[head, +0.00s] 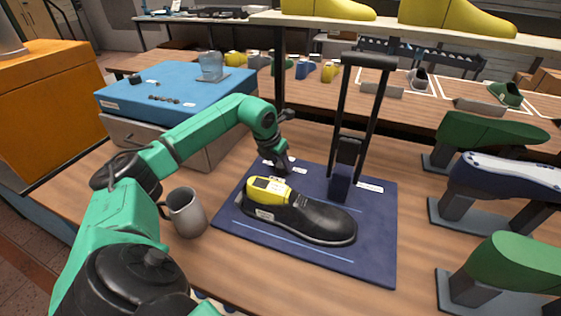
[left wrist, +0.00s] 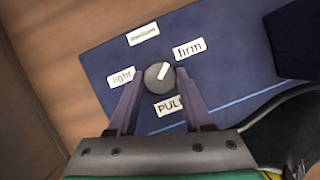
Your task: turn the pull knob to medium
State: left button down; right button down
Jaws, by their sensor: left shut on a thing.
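The pull knob (left wrist: 158,77) is a small round grey dial on the dark blue mat (left wrist: 100,62). Its white mark points up and right, between the "medium" label (left wrist: 143,34) and the "firm" label (left wrist: 188,49), nearer "firm". The "light" label (left wrist: 121,77) is to its left, and a "PULL" label (left wrist: 169,105) is below it. My left gripper (head: 281,168) points down at the back left of the mat, its fingers on either side of the knob, shut on it. In the head view the gripper hides the knob. My right gripper is not in view.
A black shoe (head: 310,222) with a yellow last stands on the mat, just in front of my gripper. A black upright frame (head: 345,150) stands behind it. A grey mug (head: 186,212) is left of the mat. Several shoe lasts on stands (head: 495,175) line the right side.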

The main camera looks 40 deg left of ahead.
pick_arm(q)
jog(key=n, duration=0.2)
jog(key=n+y, duration=0.1)
jog(key=n, duration=0.1)
jog(key=shift+w+d+r+y+p, duration=0.1)
jog(key=shift+d+r+y+p, duration=0.05)
jog(key=shift+y+p, duration=0.15)
jog(key=n, duration=0.2)
jog(key=n+g+y, duration=0.1)
jog(key=n, duration=0.2)
jog(key=shift+y, duration=0.3)
jog(key=shift+c, duration=1.6)
grip_release()
jog(key=shift+d, duration=0.1)
jog(key=v, duration=1.4)
jog(key=shift+w+r+b, duration=0.15)
jog(key=shift+r+b, duration=0.15)
jog(key=shift+b, duration=0.05)
jog(key=shift+d, duration=0.1)
